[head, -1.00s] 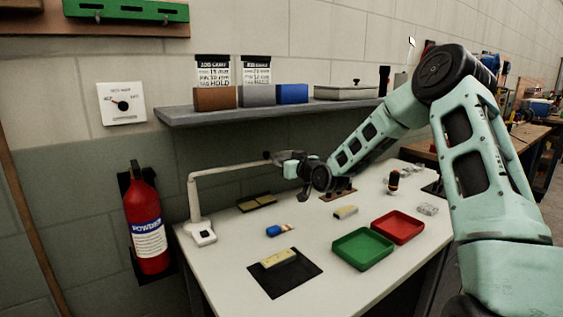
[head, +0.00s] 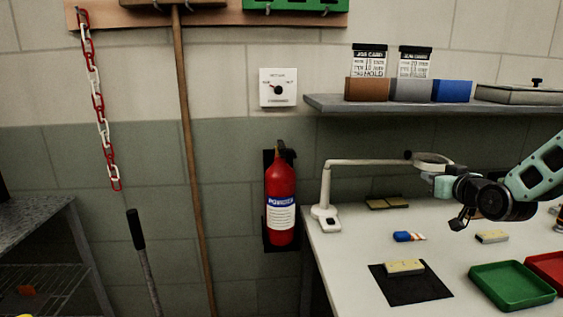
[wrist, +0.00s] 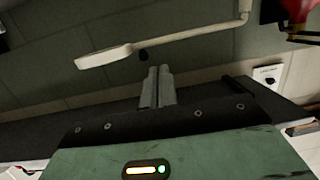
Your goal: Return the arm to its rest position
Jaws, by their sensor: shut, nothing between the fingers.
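My gripper (head: 461,222) is at the right side of the head view, in the air over the white workbench (head: 345,262). In the wrist view its two grey fingers (wrist: 157,86) lie side by side, shut, with nothing between them. My arm comes in from the right edge of the head view. A white magnifier lamp (head: 372,163) stands at the left back of the bench, and its ring head is just behind my wrist in the head view. The lamp arm also crosses the top of the wrist view (wrist: 190,34).
A grey shelf (head: 330,107) with bins hangs above the bench. A black mat (head: 413,287) holds a pale block (head: 405,267). A green tray (head: 511,286) and a red tray (head: 548,264) lie to the right. A fire extinguisher (head: 281,200) hangs on the wall to the left.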

